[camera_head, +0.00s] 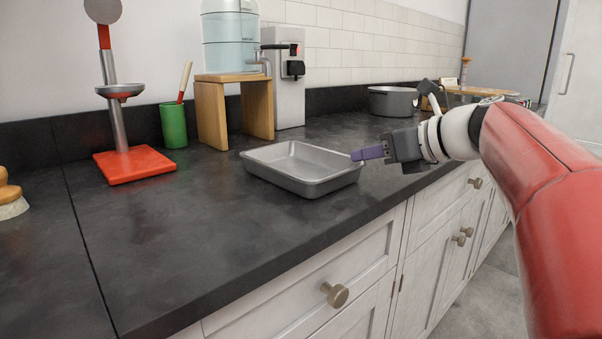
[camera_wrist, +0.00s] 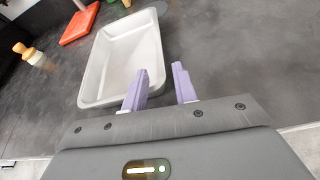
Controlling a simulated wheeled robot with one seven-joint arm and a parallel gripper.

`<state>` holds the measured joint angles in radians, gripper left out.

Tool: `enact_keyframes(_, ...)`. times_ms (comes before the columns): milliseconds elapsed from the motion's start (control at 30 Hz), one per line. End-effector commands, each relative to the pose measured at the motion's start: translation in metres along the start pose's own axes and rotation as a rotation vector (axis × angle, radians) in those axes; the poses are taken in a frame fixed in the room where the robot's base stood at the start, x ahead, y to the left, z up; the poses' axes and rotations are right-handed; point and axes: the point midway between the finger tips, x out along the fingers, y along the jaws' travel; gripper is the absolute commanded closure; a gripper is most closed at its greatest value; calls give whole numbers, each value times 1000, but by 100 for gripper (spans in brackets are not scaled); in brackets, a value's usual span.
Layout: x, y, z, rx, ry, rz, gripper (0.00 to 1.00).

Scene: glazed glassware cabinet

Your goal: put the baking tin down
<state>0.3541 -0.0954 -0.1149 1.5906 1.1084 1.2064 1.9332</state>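The baking tin (camera_head: 296,172) is a grey, shallow, rectangular metal tin. It is level, empty and appears to rest on the dark worktop. My gripper (camera_head: 354,155) is at its right end, close to the rim. In the wrist view the tin (camera_wrist: 118,52) lies beyond the purple fingers of my gripper (camera_wrist: 161,82). A clear gap shows between the fingers. The left finger overlaps the tin and the right finger is outside its edge. I cannot tell whether either finger touches the rim.
A grey pot (camera_head: 392,101) stands farther right. The worktop in front of the tin (camera_head: 190,240) is clear.

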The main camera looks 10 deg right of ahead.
Motion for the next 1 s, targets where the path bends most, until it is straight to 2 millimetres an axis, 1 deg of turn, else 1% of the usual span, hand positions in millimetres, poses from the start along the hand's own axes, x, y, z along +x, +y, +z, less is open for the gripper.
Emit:
enact_keyframes(33, 7, 0, -1, 0, 1, 2, 72)
enact_keyframes(267, 24, 1, 0, -2, 1, 1, 72)
enact_keyframes(400, 46, 2, -1, -2, 2, 4, 72)
enact_keyframes(533, 62, 1, 0, -2, 2, 1, 72)
enact_keyframes(633, 68, 2, 0, -3, 1, 1, 72)
enact_keyframes(833, 68, 2, 0, -3, 1, 0, 72)
enact_keyframes(867, 68, 2, 0, -3, 1, 0, 75)
enact_keyframes(1000, 68, 2, 0, -3, 1, 0, 93)
